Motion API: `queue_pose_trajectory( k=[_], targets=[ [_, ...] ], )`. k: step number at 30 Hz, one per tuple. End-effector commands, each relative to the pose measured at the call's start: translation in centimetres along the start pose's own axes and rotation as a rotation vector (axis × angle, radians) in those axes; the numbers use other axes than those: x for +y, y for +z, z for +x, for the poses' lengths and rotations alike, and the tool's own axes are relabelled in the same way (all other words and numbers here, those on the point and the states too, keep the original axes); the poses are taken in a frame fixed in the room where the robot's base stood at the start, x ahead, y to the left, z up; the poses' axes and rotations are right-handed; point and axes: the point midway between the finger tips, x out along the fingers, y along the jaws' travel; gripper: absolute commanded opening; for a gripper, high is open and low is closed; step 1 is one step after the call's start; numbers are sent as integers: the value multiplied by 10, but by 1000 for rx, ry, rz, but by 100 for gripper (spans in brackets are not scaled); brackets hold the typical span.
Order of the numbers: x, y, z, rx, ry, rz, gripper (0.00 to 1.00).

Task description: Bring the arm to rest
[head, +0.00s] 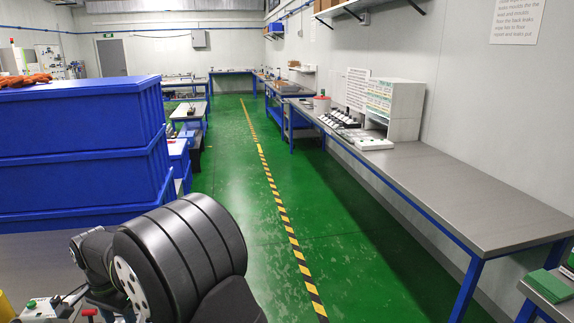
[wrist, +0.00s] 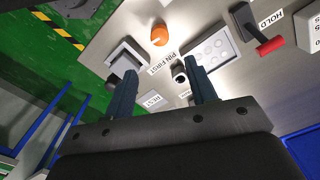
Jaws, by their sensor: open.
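My gripper (wrist: 162,92) shows in the wrist view with its two dark fingers apart and nothing between them. It points toward a metal panel (wrist: 120,38) labelled "PIN FIRST", "REST" and "HOLD". The fingers overlap the panel in the picture; I cannot tell how far above it they are. In the head view my dark arm fills the lower left, and the gripper is out of sight there.
The panel carries an orange knob (wrist: 159,35), a red-handled lever (wrist: 271,45) and a grey block (wrist: 209,52). In the head view, stacked blue crates (head: 75,150) stand left. A long workbench (head: 460,200) runs right. The green floor (head: 235,190) between is clear.

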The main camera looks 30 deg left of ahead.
Motion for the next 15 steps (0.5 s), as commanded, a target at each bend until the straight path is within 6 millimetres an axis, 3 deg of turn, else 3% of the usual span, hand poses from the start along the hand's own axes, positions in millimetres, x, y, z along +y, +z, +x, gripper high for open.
queue_pose_trajectory(
  k=[8,15],
  targets=[
    [0,0,-58,1,-3,0,52],
    [0,0,-6,-2,4,0,52]
  ],
)
